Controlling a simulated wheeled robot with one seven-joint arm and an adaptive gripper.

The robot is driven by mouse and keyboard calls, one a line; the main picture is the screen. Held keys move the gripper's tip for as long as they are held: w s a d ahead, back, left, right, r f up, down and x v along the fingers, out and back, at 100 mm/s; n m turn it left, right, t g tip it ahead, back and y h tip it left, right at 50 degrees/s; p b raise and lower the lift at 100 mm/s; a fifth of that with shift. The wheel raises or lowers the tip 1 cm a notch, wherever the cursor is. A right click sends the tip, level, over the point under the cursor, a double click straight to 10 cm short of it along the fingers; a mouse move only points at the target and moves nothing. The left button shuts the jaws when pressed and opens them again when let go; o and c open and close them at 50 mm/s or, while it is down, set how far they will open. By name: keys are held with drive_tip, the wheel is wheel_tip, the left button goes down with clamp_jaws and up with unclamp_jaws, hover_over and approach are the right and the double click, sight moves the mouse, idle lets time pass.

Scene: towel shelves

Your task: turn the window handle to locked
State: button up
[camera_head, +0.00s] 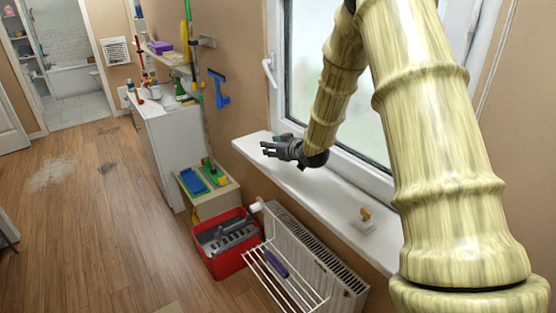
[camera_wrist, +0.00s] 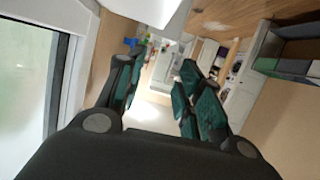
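The white window handle (camera_head: 269,72) is on the left side of the white window frame (camera_head: 276,40) in the head view. My gripper (camera_head: 268,149) is below the handle, over the white window sill, and apart from the handle. In the wrist view my gripper (camera_wrist: 155,85) has its dark green fingers spread, with nothing between them. The window pane (camera_wrist: 25,85) fills the left edge of that view. I cannot make out the handle there.
The window sill (camera_head: 262,160) runs under the window, with a small gold-coloured object (camera_head: 365,214) on it. A white radiator (camera_head: 310,255) with a drying rack is below. A red toolbox (camera_head: 228,262) and a white cabinet (camera_head: 172,150) stand left. The wooden floor (camera_head: 95,220) has free room.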

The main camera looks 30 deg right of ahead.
drive_tip(key=shift+g, duration=0.3)
drive_tip(key=shift+s+a+f, duration=0.3)
drive_tip(key=shift+f, duration=0.25)
drive_tip(key=shift+s+a+f, duration=0.25)
drive_tip(key=shift+s+f, duration=0.05)
drive_tip(key=shift+f, duration=0.25)
drive_tip(key=shift+s+a+f, duration=0.3)
drive_tip(key=shift+f, duration=0.25)
drive_tip(key=shift+c, duration=0.3)
